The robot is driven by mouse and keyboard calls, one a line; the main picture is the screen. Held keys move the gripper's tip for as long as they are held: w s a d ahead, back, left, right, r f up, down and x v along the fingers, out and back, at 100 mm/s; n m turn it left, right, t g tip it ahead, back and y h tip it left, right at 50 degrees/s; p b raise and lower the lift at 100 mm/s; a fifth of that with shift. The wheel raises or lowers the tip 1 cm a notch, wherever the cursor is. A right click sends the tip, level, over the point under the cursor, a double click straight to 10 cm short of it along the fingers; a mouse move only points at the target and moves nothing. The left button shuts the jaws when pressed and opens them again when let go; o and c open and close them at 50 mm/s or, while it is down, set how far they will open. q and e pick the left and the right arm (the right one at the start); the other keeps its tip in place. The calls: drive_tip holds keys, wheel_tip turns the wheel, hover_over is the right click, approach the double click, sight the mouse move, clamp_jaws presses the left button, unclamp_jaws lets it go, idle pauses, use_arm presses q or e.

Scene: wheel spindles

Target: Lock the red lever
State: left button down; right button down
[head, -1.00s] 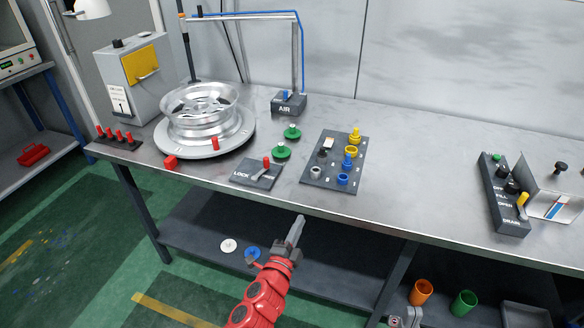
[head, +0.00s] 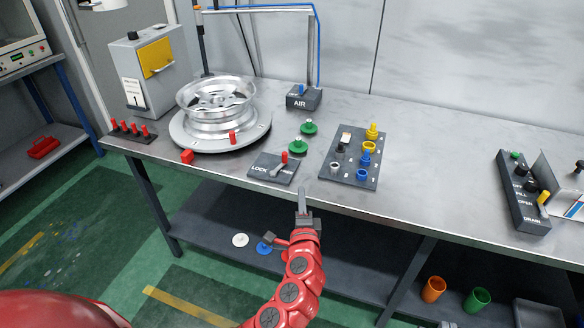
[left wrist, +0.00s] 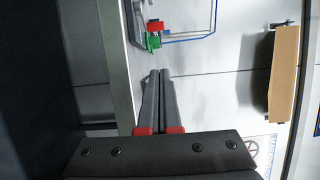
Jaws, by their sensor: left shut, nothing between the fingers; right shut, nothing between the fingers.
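The red lever (head: 284,157) stands on a small dark panel (head: 262,165) near the table's front edge. Its red tip points up, right of the LOCK label; its grey shaft slants down to the left. My left gripper (head: 302,192) is shut and empty in front of the table edge, right of and nearer than the panel, apart from the lever. Of my right gripper (head: 447,324) only a grey bit shows at the bottom edge.
A wheel (head: 217,105) sits on a round plate left of the panel. Green knobs (head: 298,146) stand just behind the lever. A peg board (head: 350,175) with coloured pieces is close on the right. A dark switch box (head: 522,195) is further right; bare table lies between.

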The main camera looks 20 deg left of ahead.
sight(290, 173)
use_arm(q)
drive_tip(key=p+x, duration=0.1)
drive_tip(key=x, duration=0.9)
drive_tip(key=shift+w+p, duration=0.2)
drive_tip(key=shift+p, duration=0.15)
drive_tip(key=a, duration=0.1)
drive_tip(key=w+a, duration=0.1)
drive_tip(key=shift+a+p, duration=0.25)
drive_tip(key=shift+p, duration=0.15)
drive_tip(key=shift+w+a, duration=0.2)
drive_tip(key=shift+a, duration=0.35)
